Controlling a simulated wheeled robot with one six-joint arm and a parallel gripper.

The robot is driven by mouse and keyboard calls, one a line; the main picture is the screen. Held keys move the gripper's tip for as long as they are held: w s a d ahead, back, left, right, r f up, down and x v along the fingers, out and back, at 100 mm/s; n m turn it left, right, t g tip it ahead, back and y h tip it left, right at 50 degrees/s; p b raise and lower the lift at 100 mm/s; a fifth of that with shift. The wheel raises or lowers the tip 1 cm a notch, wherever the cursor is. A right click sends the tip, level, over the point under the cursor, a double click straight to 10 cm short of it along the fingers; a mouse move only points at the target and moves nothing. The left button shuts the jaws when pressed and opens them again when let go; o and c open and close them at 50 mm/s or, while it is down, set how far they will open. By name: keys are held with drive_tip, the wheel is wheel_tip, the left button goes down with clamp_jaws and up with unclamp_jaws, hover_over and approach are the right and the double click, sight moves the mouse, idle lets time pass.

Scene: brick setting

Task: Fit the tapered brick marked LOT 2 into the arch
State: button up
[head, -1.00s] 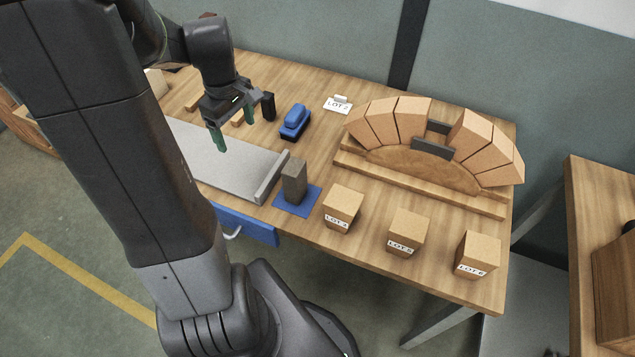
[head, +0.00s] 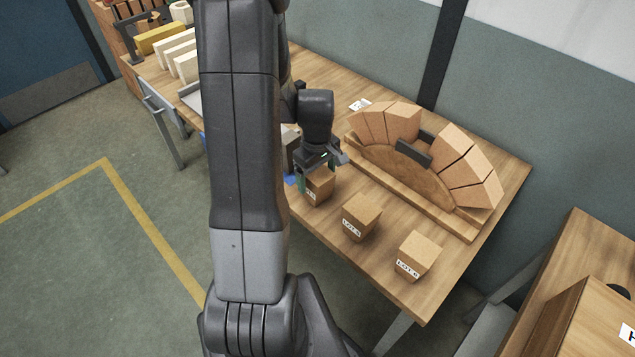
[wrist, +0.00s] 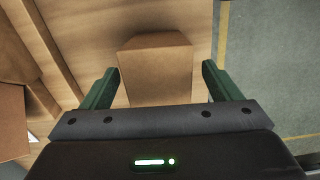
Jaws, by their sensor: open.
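My gripper (head: 320,174) is open, with its green fingers over the leftmost loose brick (head: 319,190). In the wrist view this brick (wrist: 155,72) lies between the two spread fingers, with a gap on either side. Its label is partly hidden now; earlier it seems to read LOT 4. Two more tapered bricks stand to its right, marked LOT 5 (head: 360,218) and LOT 6 (head: 417,257). I cannot make out a brick marked LOT 2; a white card (head: 360,104) at the back seemed to read LOT 2. The arch (head: 468,172) has an open gap at its crown.
The arch bricks rest on a curved wooden former (head: 400,170), with dark grey pieces (head: 413,153) in the gap. A grey block (head: 291,150) stands left of my gripper, partly hidden by my arm. A wooden bench (head: 585,245) stands at right.

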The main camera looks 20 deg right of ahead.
drive_tip(key=shift+w+f, duration=0.1)
drive_tip(key=shift+f, duration=1.4)
drive_tip(key=shift+c, duration=0.2)
drive_tip(key=shift+d, duration=0.1)
drive_tip(key=c, duration=1.2)
